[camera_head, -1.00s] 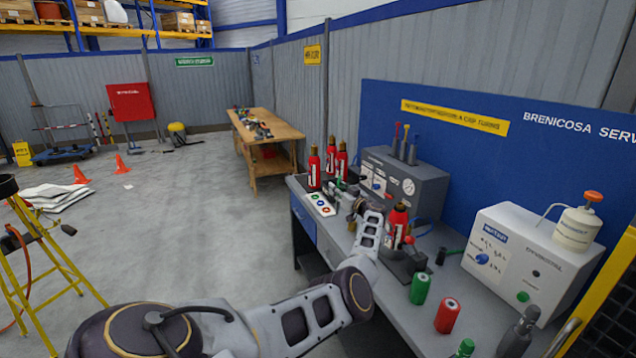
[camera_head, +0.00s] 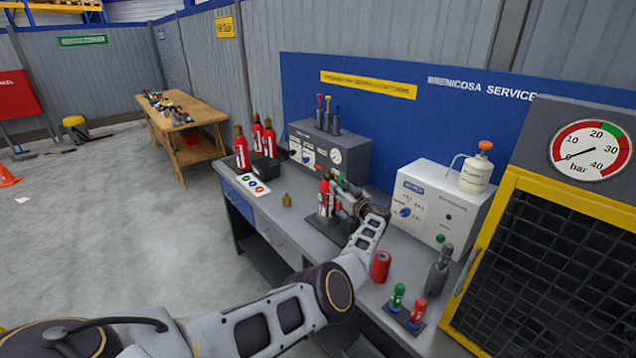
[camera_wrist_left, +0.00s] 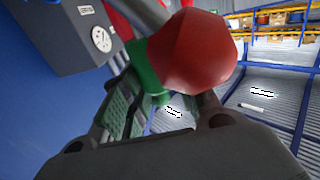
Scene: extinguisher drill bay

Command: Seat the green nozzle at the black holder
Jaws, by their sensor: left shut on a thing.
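My right gripper is not in view.
A grey gauge box (camera_head: 345,155) stands behind. A white box (camera_head: 435,205) is to the right. A red cylinder (camera_head: 380,266), small green (camera_head: 398,296) and red (camera_head: 417,311) pieces and a grey bottle (camera_head: 438,272) stand at the front right. A brass piece (camera_head: 287,200) stands left.

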